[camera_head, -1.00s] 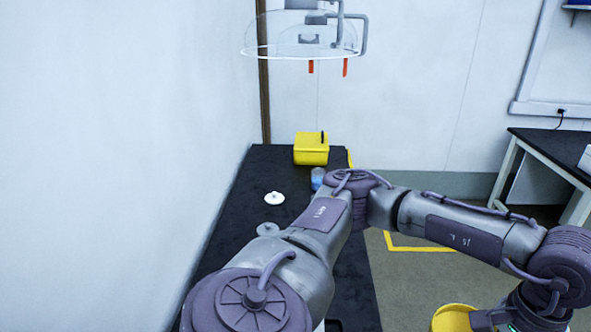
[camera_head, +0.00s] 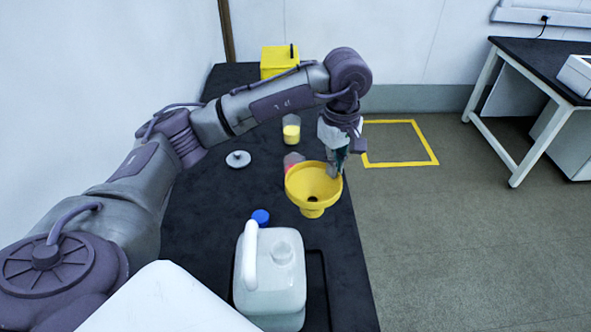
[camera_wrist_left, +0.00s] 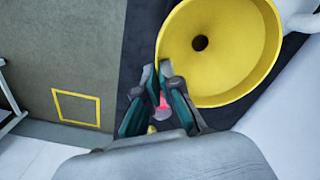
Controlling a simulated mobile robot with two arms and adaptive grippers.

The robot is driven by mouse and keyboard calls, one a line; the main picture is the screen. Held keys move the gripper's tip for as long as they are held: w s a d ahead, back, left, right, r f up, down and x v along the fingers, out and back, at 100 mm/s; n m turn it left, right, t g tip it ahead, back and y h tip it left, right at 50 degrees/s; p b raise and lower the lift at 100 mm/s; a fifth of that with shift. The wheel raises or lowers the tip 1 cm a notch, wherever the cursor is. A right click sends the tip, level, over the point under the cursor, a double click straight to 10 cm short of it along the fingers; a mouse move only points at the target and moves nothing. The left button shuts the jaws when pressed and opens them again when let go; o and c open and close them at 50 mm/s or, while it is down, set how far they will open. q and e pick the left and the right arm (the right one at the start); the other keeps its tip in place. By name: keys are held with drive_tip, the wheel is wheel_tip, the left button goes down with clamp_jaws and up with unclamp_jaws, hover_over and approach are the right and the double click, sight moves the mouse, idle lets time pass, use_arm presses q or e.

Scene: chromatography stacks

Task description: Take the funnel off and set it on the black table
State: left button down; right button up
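The yellow funnel (camera_head: 302,176) is off the white jug (camera_head: 268,285) and over the right part of the black table (camera_head: 218,262), just beyond the jug. Its wide mouth faces up and its spout points down. I cannot tell whether the spout touches the table. My left gripper (camera_head: 337,168) is shut on the funnel's rim at its far right side. The left wrist view shows the fingertips (camera_wrist_left: 157,66) close together at the edge of the funnel (camera_wrist_left: 235,50). The jug stands upright with its mouth uncovered. My right gripper is not in view.
A blue cap (camera_head: 260,217) lies beside the jug. A container with pink contents (camera_head: 291,161) is partly hidden behind the funnel. A container with yellow contents (camera_head: 291,130), a white disc (camera_head: 238,159) and a yellow box (camera_head: 278,61) stand farther back. The table's right edge is near the funnel.

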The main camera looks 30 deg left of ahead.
use_arm(q)
drive_tip(key=w+a+f+n+b, duration=0.2)
drive_tip(key=a+f+n, duration=0.4)
drive_tip(key=f+n, duration=0.3)
drive_tip(key=w+a+f+n+b, duration=0.3)
drive_tip(key=a+f+n, duration=0.3)
drive_tip(key=f+n, duration=0.4)
drive_tip(key=n+b, duration=0.1)
drive_tip(key=n, duration=0.2)
drive_tip(key=shift+w+b, duration=0.3)
drive_tip(key=shift+b, duration=0.05)
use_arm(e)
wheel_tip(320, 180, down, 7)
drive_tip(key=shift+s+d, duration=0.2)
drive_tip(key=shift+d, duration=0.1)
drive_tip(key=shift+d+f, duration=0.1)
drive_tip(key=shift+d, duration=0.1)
use_arm(q)
drive_tip(key=shift+f, duration=0.15)
drive_tip(key=shift+f+b, duration=0.3)
drive_tip(key=shift+f, duration=0.1)
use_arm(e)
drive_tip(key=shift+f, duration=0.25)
use_arm(q)
drive_tip(key=shift+f, duration=0.35)
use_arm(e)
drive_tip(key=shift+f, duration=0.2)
